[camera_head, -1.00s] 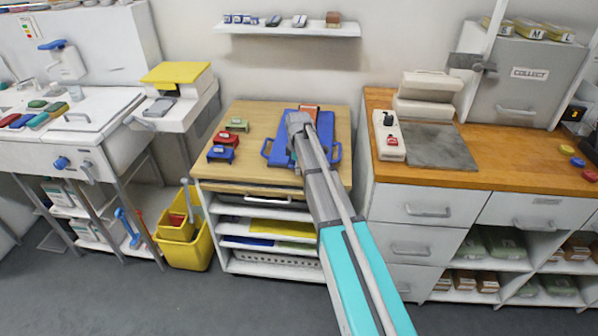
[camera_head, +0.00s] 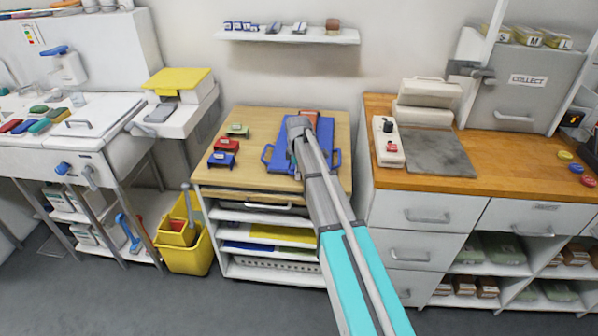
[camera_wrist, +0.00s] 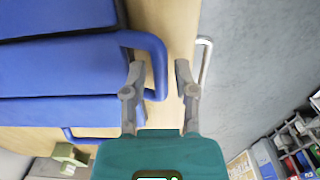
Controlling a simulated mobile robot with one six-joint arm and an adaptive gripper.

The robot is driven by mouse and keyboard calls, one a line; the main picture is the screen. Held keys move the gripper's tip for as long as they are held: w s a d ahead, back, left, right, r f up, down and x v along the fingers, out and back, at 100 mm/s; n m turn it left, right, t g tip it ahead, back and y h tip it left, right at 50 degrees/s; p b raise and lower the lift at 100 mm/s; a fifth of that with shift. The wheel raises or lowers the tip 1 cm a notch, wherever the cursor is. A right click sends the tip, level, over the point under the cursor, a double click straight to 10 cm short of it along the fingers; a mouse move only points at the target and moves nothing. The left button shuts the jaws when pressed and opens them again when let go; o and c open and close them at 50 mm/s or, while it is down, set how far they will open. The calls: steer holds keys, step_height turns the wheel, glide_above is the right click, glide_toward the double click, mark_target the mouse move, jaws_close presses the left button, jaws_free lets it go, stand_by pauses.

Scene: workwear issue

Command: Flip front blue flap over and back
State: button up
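A blue folding board (camera_head: 281,151) with loop handles lies on the wooden table top; my arm covers its middle in the head view. In the wrist view its blue panels (camera_wrist: 50,66) lie side by side with seams between them. One blue loop handle (camera_wrist: 160,62) sticks out toward the table's front edge, and another (camera_wrist: 80,137) shows at its side. My gripper (camera_wrist: 159,70) is open, its fingers on either side of the front handle's bar. Whether they touch the bar I cannot tell. The head view hides my fingers behind the wrist.
Small green (camera_head: 237,131), red (camera_head: 227,145) and blue (camera_head: 220,159) items stand left of the board. An orange-brown block (camera_head: 309,114) is behind it. A drawer handle (camera_wrist: 204,62) shows beyond the table's front edge. A counter (camera_head: 480,174) stands at right.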

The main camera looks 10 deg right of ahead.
steer(key=shift+r+p, duration=3.2)
steer(key=shift+r, duration=0.3)
steer(key=shift+s, duration=0.1)
steer(key=s+m, duration=1.4)
steer(key=s, duration=1.5)
steer(key=shift+o, duration=0.3)
steer(key=shift+a+r, duration=0.1)
